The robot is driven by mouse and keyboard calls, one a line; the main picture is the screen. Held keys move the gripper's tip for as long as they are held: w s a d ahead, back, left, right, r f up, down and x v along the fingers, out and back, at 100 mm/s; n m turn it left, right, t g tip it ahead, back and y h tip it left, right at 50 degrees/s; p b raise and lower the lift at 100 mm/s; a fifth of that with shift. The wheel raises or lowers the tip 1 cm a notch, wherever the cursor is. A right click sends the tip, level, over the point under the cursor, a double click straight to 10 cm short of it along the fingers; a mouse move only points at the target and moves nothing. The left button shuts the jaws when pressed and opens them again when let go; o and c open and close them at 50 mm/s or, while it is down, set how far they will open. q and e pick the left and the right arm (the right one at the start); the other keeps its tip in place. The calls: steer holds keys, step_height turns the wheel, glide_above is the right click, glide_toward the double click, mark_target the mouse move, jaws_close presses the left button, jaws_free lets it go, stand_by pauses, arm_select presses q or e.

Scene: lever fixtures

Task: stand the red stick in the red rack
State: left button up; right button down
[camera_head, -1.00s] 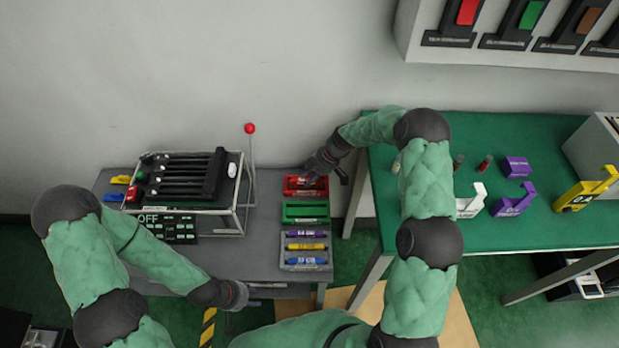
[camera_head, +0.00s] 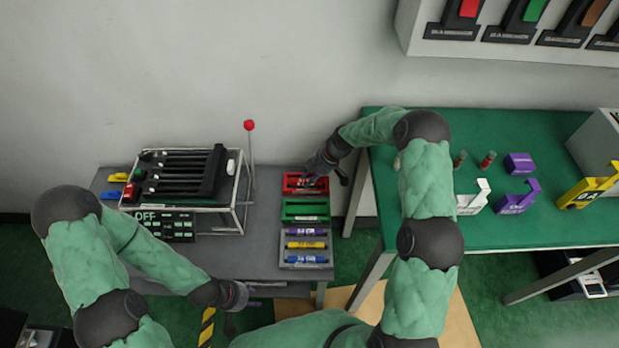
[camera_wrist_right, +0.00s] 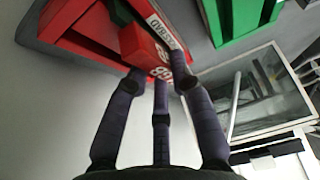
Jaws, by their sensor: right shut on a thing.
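The red rack (camera_head: 294,184) lies at the back of the row of coloured racks on the grey table. In the right wrist view it (camera_wrist_right: 62,22) fills the upper left. My right gripper (camera_head: 318,176) is over the right part of this rack. In the right wrist view its dark fingers (camera_wrist_right: 160,78) are shut on the red stick (camera_wrist_right: 143,48), which has white lettering. Its far end is up against the rack, and I cannot tell whether it is seated. My left gripper (camera_head: 236,295) hangs by the table's front edge, its fingers too unclear to read.
A green rack (camera_head: 305,216) and a grey tray (camera_head: 281,250) with purple, yellow and blue sticks lie in front. A lever panel in a metal frame (camera_head: 243,205) stands left, with a red-knobbed lever (camera_head: 249,126). A green table (camera_head: 390,190) is close on the right.

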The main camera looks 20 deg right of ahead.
steer(key=shift+f, duration=0.4)
steer(key=c, duration=1)
jaws_free()
steer(key=shift+f, duration=0.1)
step_height(320, 180, up, 10)
steer(key=shift+r, duration=0.1)
